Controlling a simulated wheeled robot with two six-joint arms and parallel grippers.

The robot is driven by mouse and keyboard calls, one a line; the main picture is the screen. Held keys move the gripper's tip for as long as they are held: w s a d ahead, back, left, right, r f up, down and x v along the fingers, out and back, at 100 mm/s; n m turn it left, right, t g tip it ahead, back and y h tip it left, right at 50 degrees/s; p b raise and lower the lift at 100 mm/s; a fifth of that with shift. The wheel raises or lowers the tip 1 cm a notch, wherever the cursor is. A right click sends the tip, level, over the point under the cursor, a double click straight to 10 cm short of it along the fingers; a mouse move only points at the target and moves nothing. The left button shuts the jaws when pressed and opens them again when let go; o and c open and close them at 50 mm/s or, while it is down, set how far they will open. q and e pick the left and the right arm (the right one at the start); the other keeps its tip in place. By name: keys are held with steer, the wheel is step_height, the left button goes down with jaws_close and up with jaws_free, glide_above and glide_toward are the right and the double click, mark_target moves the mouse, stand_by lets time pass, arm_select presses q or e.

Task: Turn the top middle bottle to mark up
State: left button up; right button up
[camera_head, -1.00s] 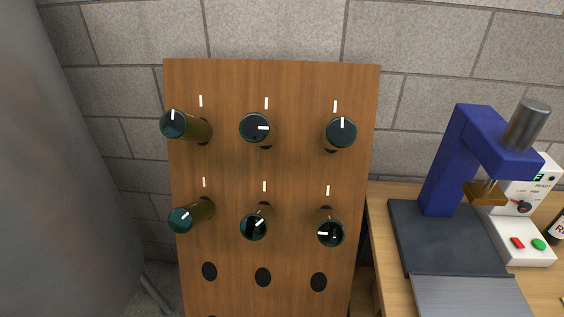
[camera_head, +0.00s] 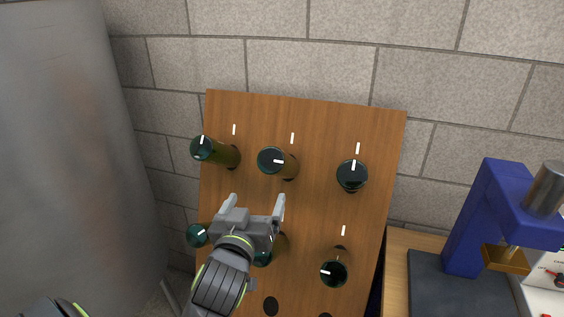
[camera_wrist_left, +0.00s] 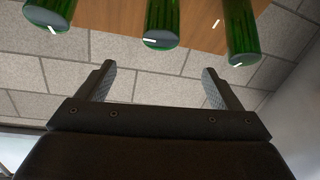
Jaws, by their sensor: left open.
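The top middle bottle (camera_head: 272,161) sticks out of the wooden rack, its dark round base facing me. The white mark on its base points right, while the white line on the board (camera_head: 292,138) above it is upright. My left gripper (camera_head: 258,200) is open and empty, below and a little left of this bottle, apart from it. In the left wrist view, which looks upside down, the bottle (camera_wrist_left: 162,20) is beyond the open fingers (camera_wrist_left: 159,78), roughly centred between them. My right gripper is not in view.
The top left bottle (camera_head: 203,149) and top right bottle (camera_head: 352,175) flank it, marks about upright. My arm partly hides the lower row; the lower right bottle (camera_head: 334,273) shows. A metal tank (camera_head: 60,130) stands left, a blue press (camera_head: 490,220) right.

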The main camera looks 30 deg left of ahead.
mark_target(270, 167)
arm_select(q)
steer(key=p+x, duration=0.4)
steer(key=x, duration=1.3)
steer(key=shift+a+f, duration=0.15)
steer(key=shift+a, duration=0.05)
steer(key=c, duration=1)
